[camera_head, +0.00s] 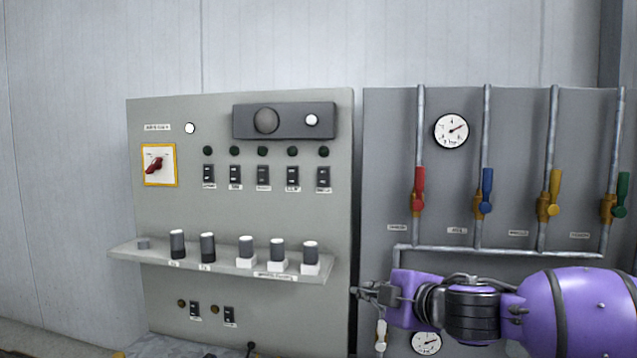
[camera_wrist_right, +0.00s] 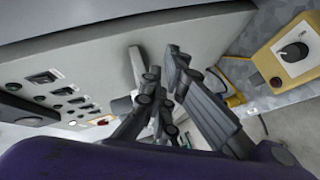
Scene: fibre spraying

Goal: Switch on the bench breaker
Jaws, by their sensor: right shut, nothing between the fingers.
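A grey control panel (camera_head: 200,277) stands against the wall. It carries a row of several black breaker switches, among them the left one (camera_head: 209,176), the middle one (camera_head: 264,175) and the right one (camera_head: 324,178). Round dark lamps sit above them. Two more black switches, one at the left (camera_head: 194,309) and one at the right (camera_head: 229,315), sit below the shelf. The labels are too small to read, so I cannot tell which is the bench breaker. My right gripper (camera_head: 362,291) is shut and empty, in front of the panel's lower right edge; its fingers (camera_wrist_right: 160,95) also show in the wrist view.
A red rotary switch (camera_head: 154,165) sits on a yellow-edged plate, beside a white lamp (camera_head: 190,128). A shelf (camera_head: 220,267) with several dark and white cylinders juts out below the breakers. Pipes with coloured valve handles, including a red one (camera_head: 419,188), stand at the right.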

